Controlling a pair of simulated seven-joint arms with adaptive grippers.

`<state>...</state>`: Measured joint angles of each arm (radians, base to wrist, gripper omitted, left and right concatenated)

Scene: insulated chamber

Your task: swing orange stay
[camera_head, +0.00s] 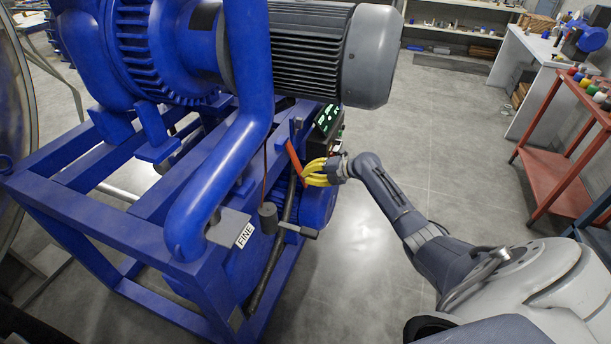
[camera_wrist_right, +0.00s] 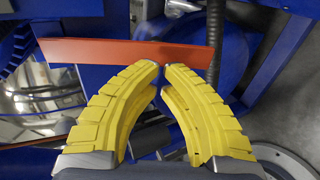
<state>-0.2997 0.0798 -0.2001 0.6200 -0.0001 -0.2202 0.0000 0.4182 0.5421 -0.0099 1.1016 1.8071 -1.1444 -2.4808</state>
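The orange stay (camera_head: 295,158) is a flat bar standing tilted at the right side of the blue machine frame. In the right wrist view the orange bar (camera_wrist_right: 100,51) runs crosswise just beyond my fingertips. My right gripper (camera_head: 306,174) has yellow curved fingers, close beside the stay. In the right wrist view its fingertips (camera_wrist_right: 161,68) nearly meet, with a narrow gap and nothing seen held between them. They overlap the bar's lower edge in the picture; whether they touch it I cannot tell. My left gripper is not in view.
A blue pump frame (camera_head: 90,200) with a large grey motor (camera_head: 370,55) above fills the left. A lit green display (camera_head: 326,119), a "FINE" plate (camera_head: 244,235) and a hanging dark hose (camera_head: 275,262) are near the stay. A red cart (camera_head: 550,165) stands right. Open floor lies between.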

